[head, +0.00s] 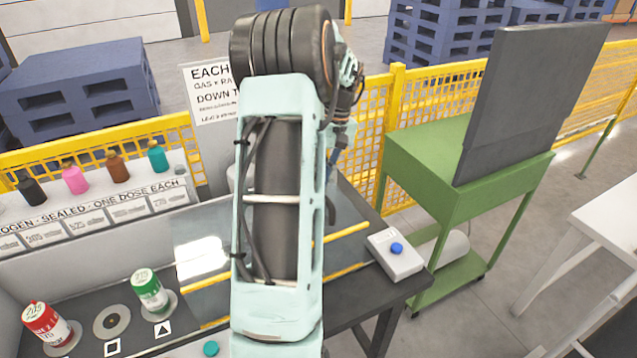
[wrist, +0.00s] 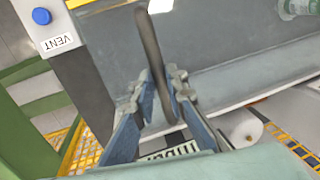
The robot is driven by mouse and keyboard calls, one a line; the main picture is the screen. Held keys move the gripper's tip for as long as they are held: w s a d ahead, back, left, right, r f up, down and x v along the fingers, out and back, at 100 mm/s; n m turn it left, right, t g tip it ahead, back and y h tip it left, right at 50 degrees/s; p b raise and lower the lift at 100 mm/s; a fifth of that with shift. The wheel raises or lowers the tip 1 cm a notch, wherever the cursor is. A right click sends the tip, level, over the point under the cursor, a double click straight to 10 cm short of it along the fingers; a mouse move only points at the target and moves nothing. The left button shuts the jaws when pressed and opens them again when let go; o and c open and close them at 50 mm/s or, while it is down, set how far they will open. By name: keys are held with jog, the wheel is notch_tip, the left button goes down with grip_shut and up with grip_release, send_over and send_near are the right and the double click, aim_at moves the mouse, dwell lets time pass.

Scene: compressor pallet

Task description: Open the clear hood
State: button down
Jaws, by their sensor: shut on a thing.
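The clear hood (head: 203,262) shows in the head view as a see-through pane with a bright glare and yellow strips, low over the dark bench. My arm covers its middle, so how far it is raised cannot be told. In the wrist view, my gripper (wrist: 158,90) has its two blue fingers closed around a dark curved bar (wrist: 148,45), which looks like the hood's handle. A partly hidden label with upside-down letters (wrist: 172,152) lies behind the fingers.
A white box with a blue button (head: 396,248) stands at the bench's right corner; its VENT label (wrist: 57,42) reads in the wrist view. Red (head: 45,322) and green (head: 148,291) canisters stand left. A green cart (head: 450,180) with a dark panel stands right. Yellow fencing (head: 370,130) runs behind.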

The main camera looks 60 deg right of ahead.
jog(key=c, duration=1.9)
grip_release()
jog(key=shift+c, duration=0.2)
jog(key=shift+r, duration=0.15)
notch_tip(320, 180, up, 12)
jog(key=s+d, duration=0.1)
jog(key=d, duration=0.1)
jog(key=shift+s+f, duration=0.2)
jog(key=shift+a, duration=0.1)
